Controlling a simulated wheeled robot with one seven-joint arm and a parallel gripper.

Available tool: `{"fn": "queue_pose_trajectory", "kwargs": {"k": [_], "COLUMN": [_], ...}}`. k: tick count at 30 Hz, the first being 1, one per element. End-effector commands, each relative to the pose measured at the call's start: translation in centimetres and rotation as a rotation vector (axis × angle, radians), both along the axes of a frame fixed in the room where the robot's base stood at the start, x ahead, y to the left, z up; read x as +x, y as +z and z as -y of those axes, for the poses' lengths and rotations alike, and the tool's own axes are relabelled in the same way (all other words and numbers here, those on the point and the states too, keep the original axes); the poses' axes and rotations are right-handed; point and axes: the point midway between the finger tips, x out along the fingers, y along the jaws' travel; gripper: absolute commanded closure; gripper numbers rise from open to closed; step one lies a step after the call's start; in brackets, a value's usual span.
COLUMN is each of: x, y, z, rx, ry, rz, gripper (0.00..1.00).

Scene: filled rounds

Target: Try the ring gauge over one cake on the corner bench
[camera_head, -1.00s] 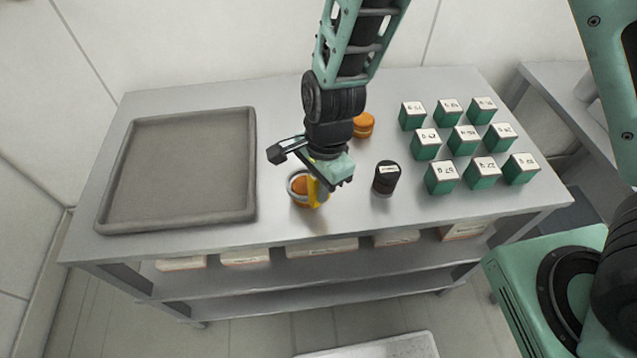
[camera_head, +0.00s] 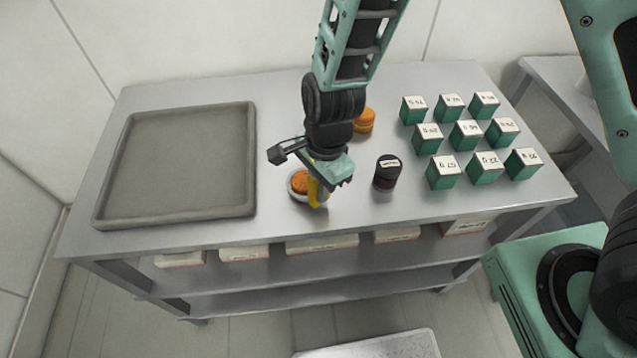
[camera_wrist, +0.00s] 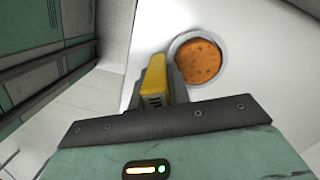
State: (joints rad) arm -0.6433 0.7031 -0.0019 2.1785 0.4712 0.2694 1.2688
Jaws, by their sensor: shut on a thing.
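My gripper (camera_head: 317,188) is shut on the yellow handle (camera_head: 316,194) of the ring gauge, which also shows in the wrist view (camera_wrist: 156,82). The pale ring (camera_head: 297,197) sits low around an orange-brown round cake (camera_head: 300,180), whose top stands above the ring. In the wrist view the cake (camera_wrist: 196,61) is inside the ring, with a grey band visible around it. I cannot tell whether ring and cake touch, or whether the ring rests on the bench (camera_head: 255,228). More orange cakes (camera_head: 364,122) appear stacked behind my wrist, partly hidden by it.
A dark labelled jar (camera_head: 387,173) stands just right of my gripper. Several green boxes with labelled tops (camera_head: 465,136) stand in rows at the right. An empty grey tray (camera_head: 250,160) lies at the left. White boxes (camera_head: 320,245) sit on the shelf below.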

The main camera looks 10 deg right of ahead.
Motion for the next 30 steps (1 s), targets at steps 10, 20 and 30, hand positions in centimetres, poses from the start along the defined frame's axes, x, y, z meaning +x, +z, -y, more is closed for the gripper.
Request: {"fn": "queue_pose_trajectory", "kwargs": {"k": [10,20,30], "x": [0.01,0.01,0.01], "y": [-0.74,-1.04,-1.1], "z": [0.0,0.0,0.0], "rx": [0.0,0.0,0.0], "ry": [0.0,0.0,0.0], "rz": [0.0,0.0,0.0], "gripper": [1.0,1.0,1.0]}}
